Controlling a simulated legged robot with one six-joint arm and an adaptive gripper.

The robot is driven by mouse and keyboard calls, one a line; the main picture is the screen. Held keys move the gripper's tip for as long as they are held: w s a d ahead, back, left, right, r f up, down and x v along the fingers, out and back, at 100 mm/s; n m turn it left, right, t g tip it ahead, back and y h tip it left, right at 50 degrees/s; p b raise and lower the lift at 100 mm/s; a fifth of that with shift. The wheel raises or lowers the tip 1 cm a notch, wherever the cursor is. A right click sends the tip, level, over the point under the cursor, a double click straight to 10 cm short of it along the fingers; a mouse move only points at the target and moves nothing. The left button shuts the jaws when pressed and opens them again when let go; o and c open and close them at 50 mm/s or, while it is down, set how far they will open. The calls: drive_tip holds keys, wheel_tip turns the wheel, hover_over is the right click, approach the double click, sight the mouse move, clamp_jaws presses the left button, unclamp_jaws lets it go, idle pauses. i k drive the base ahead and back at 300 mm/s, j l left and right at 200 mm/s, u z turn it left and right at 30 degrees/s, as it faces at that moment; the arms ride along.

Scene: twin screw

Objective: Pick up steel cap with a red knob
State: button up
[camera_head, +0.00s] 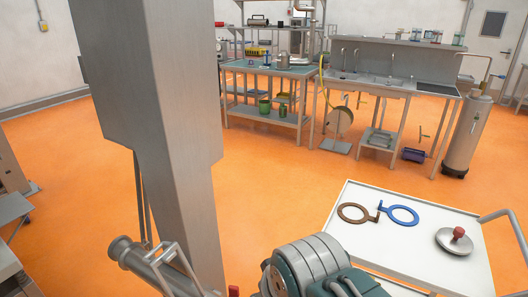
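The steel cap (446,243) is a round, shallow metal dome with a red knob (458,232) on top. It sits upright on the right part of a white cart top (370,237), at the lower right of the head view. Nothing covers the cap or touches its knob. My gripper is not in view, so its place relative to the cap cannot be told.
A brown ring wrench (350,220) and a blue ring wrench (406,223) lie left of the cap. The cart has a grey handle (500,213) at right. A large grey column (165,130) blocks the left. Benches (362,78) stand behind open orange floor (275,180).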

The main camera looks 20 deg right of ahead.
sight(454, 240)
drive_tip(key=k+j+z, duration=0.1)
drive_tip(key=z, duration=0.25)
drive_tip(key=k+j+z, duration=0.1)
drive_tip(key=z, duration=0.7)
drive_tip(key=i+z, duration=0.15)
drive_tip(key=z, duration=0.6)
drive_tip(key=i+z, duration=0.1)
drive_tip(key=z, duration=0.3)
drive_tip(key=i+l+u, duration=0.65)
drive_tip(key=i+l, duration=0.15)
drive_tip(key=l, duration=0.25)
drive_tip(key=i+l+u, duration=0.25)
drive_tip(key=l, duration=0.2)
